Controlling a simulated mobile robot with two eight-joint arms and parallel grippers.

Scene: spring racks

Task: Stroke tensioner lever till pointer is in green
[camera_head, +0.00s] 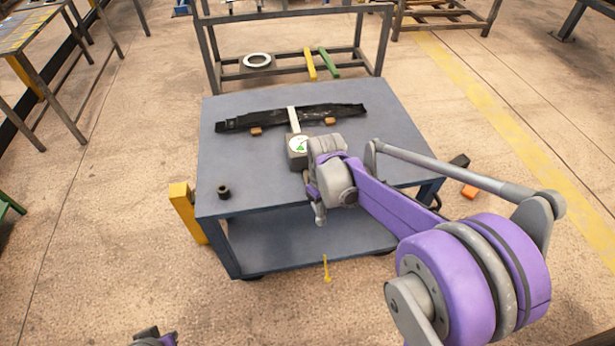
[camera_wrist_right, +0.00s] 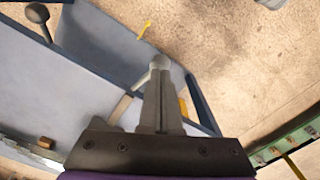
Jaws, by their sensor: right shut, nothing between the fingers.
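The tensioner box with its round white dial (camera_head: 298,146) stands on the blue-grey table, just left of my right wrist. The dial shows a green patch, but the pointer is too small to read. A white strap (camera_head: 293,119) runs from it across the dark leaf spring (camera_head: 340,112). My right gripper (camera_head: 320,214) points down near the table's front edge, shut and empty. In the right wrist view, a pale round knob with a rod (camera_wrist_right: 160,62), perhaps the lever, shows at its fingertips; contact is unclear. My left gripper (camera_head: 150,337) barely shows at the bottom edge.
Wooden blocks (camera_head: 256,131) lie by the spring. A yellow post (camera_head: 186,212) stands beside the table. A rack (camera_head: 290,14) stands behind.

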